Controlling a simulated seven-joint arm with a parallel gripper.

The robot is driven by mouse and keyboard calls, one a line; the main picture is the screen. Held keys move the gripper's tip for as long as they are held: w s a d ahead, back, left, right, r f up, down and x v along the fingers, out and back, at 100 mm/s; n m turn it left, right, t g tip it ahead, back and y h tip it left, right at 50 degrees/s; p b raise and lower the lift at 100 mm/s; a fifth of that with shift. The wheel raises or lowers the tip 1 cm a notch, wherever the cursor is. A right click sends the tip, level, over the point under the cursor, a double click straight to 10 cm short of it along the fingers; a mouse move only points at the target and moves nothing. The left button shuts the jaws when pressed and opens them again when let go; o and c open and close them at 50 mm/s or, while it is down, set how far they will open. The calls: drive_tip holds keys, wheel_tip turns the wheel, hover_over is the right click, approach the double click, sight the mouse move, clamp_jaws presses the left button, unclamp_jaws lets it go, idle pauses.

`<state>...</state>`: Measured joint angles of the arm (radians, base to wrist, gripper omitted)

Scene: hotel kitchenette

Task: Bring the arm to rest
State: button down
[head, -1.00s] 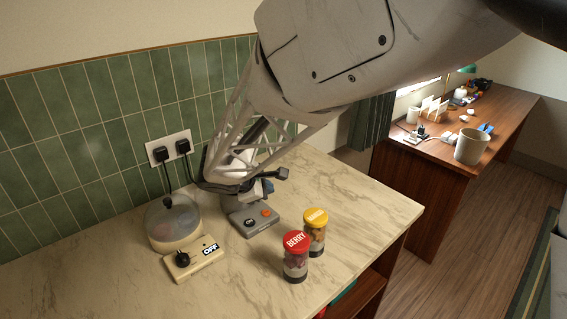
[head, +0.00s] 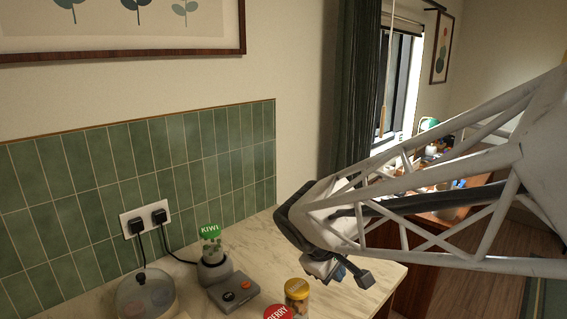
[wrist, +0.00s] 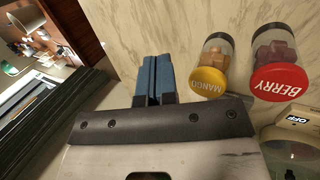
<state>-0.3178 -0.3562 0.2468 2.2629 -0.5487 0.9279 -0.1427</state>
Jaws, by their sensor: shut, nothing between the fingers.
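My gripper (wrist: 153,80) shows in the wrist view with its two blue fingers together and nothing between them. In the head view my gripper (head: 338,272) hangs above the right part of the marble counter (head: 262,262), to the right of the jars. My arm reaches in from the right edge of the head view. In the wrist view the fingers point over the bare counter, to one side of the mango jar (wrist: 214,62) and apart from it.
The yellow-lidded mango jar (head: 297,291) and red-lidded berry jar (head: 279,313) stand near the front of the counter. A green-labelled kiwi container (head: 211,240) sits upright on a grey blender base (head: 233,291). A clear-domed appliance (head: 146,296) is at left. A desk stands behind my arm.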

drive_tip(key=s+d+r+m+y, duration=0.1)
drive_tip(key=s+d+m, duration=0.3)
drive_tip(key=s, duration=0.4)
drive_tip(key=s+d+r+m+y, duration=0.1)
drive_tip(key=s+d+m+y, duration=0.2)
drive_tip(key=s, duration=0.6)
drive_tip(key=shift+d+m, duration=0.45)
drive_tip(key=shift+m, duration=0.65)
drive_tip(key=shift+w, duration=0.15)
idle(0.5)
drive_tip(key=w+a+n+h, duration=0.1)
drive_tip(key=w+a+n, duration=0.25)
drive_tip(key=w, duration=0.25)
drive_tip(key=w+a+f+n+h, duration=0.1)
drive_tip(key=w+a+n+h, duration=0.1)
drive_tip(key=w+a+n, duration=0.3)
drive_tip(key=w+a+n+h, duration=0.1)
drive_tip(key=w+a+n, duration=0.1)
drive_tip(key=w, duration=0.6)
drive_tip(key=w+a+f+n+t, duration=0.2)
drive_tip(key=w+a+n, duration=0.2)
drive_tip(key=a, duration=0.5)
drive_tip(key=w+a+f+n+t+h, duration=0.1)
drive_tip(key=w+a+f+n+t, duration=0.1)
drive_tip(key=w+a+n, duration=0.3)
drive_tip(key=w+a, duration=0.1)
drive_tip(key=a, duration=0.3)
drive_tip(key=shift+w+f+h, duration=0.25)
drive_tip(key=shift+f+h, duration=0.05)
drive_tip(key=shift+f, duration=0.05)
